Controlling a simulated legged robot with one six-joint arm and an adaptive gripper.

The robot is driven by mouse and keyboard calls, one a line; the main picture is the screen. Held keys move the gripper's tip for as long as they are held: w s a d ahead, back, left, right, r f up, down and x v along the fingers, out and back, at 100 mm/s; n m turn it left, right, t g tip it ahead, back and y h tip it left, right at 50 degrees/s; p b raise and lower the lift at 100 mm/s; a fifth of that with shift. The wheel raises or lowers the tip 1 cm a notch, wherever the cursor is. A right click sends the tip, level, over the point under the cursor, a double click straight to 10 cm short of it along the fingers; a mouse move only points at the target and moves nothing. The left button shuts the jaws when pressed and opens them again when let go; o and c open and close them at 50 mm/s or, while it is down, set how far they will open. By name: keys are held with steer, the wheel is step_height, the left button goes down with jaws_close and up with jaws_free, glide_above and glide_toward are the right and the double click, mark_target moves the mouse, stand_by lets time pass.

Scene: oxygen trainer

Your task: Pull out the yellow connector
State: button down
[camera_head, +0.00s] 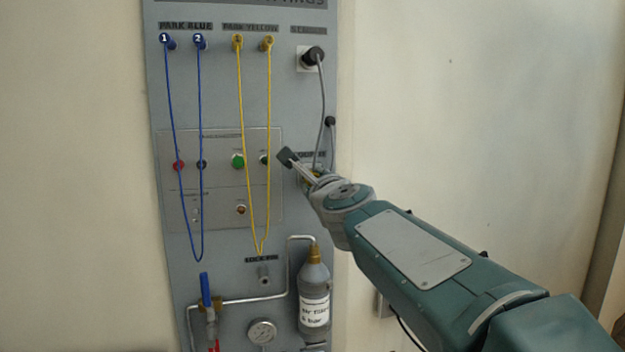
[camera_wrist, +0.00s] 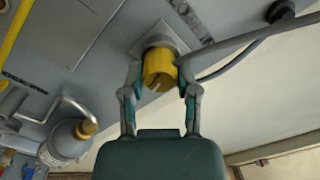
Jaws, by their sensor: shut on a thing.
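The yellow connector (camera_wrist: 159,68) shows in the wrist view as a short yellow cylinder in front of a square grey plate (camera_wrist: 158,36) on the panel. My gripper (camera_wrist: 160,80) has one finger on each side of it and is shut on it. Whether the connector is still seated in its plate cannot be told. In the head view my gripper (camera_head: 300,165) is at the panel's right side, below the black plug, and my arm hides most of the connector there.
The grey panel (camera_head: 222,100) carries blue cords (camera_head: 200,130), yellow cords (camera_head: 241,110) and a black plug (camera_head: 313,56) with a grey cable hanging close to my gripper. A bottle (camera_head: 314,292), a gauge (camera_head: 262,331) and a blue-handled valve (camera_head: 205,290) are below. The wall to the right is bare.

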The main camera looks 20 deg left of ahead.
steer(key=shift+f, duration=0.15)
steer(key=shift+n, duration=1.8)
steer(key=n, duration=0.3)
steer(key=shift+n, duration=0.3)
steer(key=shift+n, duration=1.7)
steer(key=n, duration=0.3)
steer(key=shift+f, duration=0.1)
